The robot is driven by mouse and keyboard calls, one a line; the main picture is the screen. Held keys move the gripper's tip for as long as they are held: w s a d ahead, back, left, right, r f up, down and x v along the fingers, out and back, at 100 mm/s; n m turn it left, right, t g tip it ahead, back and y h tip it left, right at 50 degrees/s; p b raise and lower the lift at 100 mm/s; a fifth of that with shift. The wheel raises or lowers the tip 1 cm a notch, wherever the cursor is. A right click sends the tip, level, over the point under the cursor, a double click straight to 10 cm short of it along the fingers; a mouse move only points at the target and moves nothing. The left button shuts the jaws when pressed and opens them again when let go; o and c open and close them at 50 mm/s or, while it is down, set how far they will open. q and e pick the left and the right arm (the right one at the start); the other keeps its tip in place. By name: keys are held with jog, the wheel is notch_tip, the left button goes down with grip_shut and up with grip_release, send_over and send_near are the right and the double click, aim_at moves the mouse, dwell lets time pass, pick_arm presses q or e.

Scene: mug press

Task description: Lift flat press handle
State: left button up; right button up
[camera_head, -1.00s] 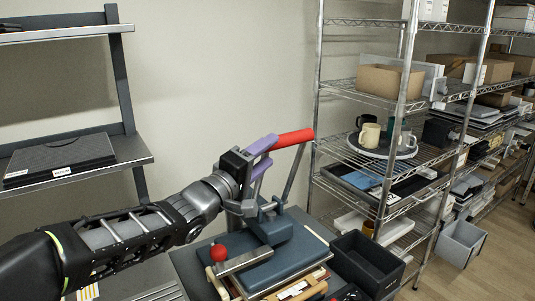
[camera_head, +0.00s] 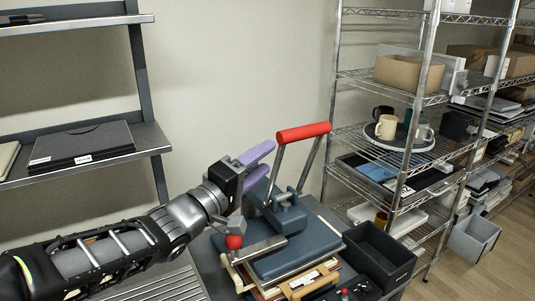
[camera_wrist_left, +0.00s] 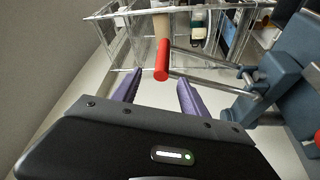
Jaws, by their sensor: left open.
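The flat press (camera_head: 296,240) is blue-grey and stands on the dark bench. Its handle (camera_head: 303,132) is a red bar on two grey arms, raised up above the press. My left gripper (camera_head: 265,160) is open, with purple fingers, to the left of the handle and apart from it. In the left wrist view the red handle (camera_wrist_left: 162,60) lies ahead of the open left fingers (camera_wrist_left: 160,88), with nothing between them. A red ball knob (camera_head: 234,242) sits at the press's left front. My right gripper is not in view.
A black bin (camera_head: 376,258) stands right of the press. A wire rack (camera_head: 352,140) with a tray of mugs (camera_head: 398,136) is behind it. Dark shelves (camera_head: 85,160) stand at the left. The wall space above the handle is clear.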

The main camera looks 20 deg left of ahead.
pick_arm(q)
jog(key=shift+s+a, duration=0.2)
jog(key=shift+s, duration=0.5)
jog(key=shift+p, duration=0.3)
